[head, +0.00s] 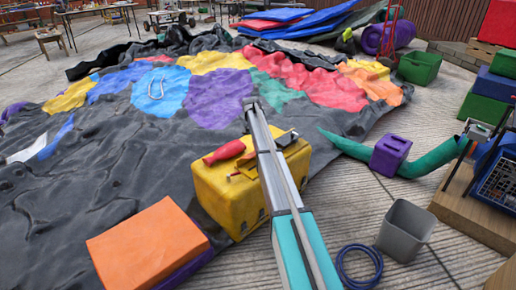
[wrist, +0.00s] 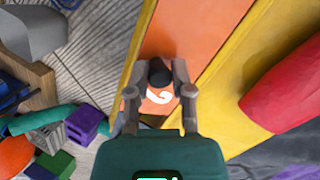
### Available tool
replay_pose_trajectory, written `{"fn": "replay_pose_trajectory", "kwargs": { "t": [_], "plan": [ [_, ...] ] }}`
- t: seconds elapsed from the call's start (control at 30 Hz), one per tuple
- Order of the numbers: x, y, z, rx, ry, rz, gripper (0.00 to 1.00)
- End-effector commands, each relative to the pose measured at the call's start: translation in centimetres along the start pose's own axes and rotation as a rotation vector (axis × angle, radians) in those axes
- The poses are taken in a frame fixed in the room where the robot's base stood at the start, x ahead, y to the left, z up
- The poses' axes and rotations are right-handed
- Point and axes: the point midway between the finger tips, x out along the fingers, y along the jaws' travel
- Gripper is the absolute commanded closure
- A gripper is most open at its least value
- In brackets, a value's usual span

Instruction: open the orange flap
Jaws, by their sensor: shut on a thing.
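In the wrist view the orange flap (wrist: 200,25) is a flat orange panel between yellow strips. A dark round knob (wrist: 160,70) stands in front of it, and a white curved mark shows just below the knob. My gripper (wrist: 159,82) has its two grey fingers closed around the knob. I cannot tell whether the flap stands ajar. In the head view my arm crosses in front of a yellow block (head: 213,190), and my gripper cannot be made out there. A small orange piece (head: 247,165) shows on that block beside the arm; I cannot tell whether it is the flap.
A red-handled tool (head: 224,152) lies on the yellow block. An orange block (head: 148,245) is at the lower left. The deflated castle (head: 60,215) spreads behind. A grey bin (head: 405,230), blue hose coil (head: 345,270) and purple block (head: 390,155) are at the right.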

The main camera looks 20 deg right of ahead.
Motion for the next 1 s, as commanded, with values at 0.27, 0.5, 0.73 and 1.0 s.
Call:
{"fn": "replay_pose_trajectory", "kwargs": {
  "t": [0.27,0.5,0.73,1.0],
  "plan": [
    [-0.58,-1.87,0.78,-0.012,-0.033,0.063,1.0],
    [-0.71,-1.77,0.68,-0.008,-0.042,0.084,1.0],
    [-0.73,-1.71,0.53,-0.006,-0.038,0.086,1.0],
    [-0.78,-1.75,0.5,-0.006,-0.036,0.088,0.37]
  ]
}}
